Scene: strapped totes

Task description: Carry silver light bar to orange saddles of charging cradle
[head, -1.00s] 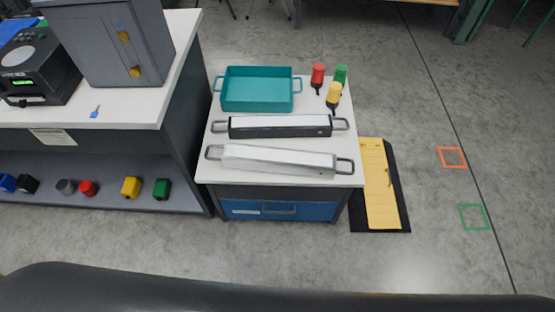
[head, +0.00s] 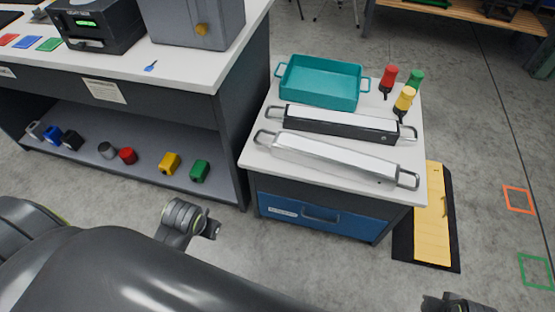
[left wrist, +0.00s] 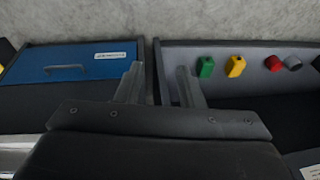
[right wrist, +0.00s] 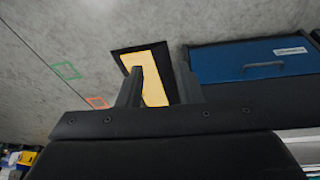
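The silver light bar (head: 335,158), with a handle loop at each end, lies on the white cart top along its front edge. A similar light bar with black sides (head: 340,124) lies just behind it. No charging cradle with orange saddles is recognisable in these views. My left gripper (left wrist: 160,75) is open and empty, facing the floor gap between cart and workbench. My right gripper (right wrist: 160,85) is open and empty, with the yellow-and-black mat beyond its fingers. In the head view both arms show only partly, low in front of the cart, apart from the bar.
A teal tray (head: 318,84) and red, green and yellow bottles (head: 404,100) stand behind the bars. The cart has a blue drawer (head: 320,214). A workbench (head: 185,72) stands left. A yellow-and-black mat (head: 432,225) lies right of the cart; open floor lies beyond.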

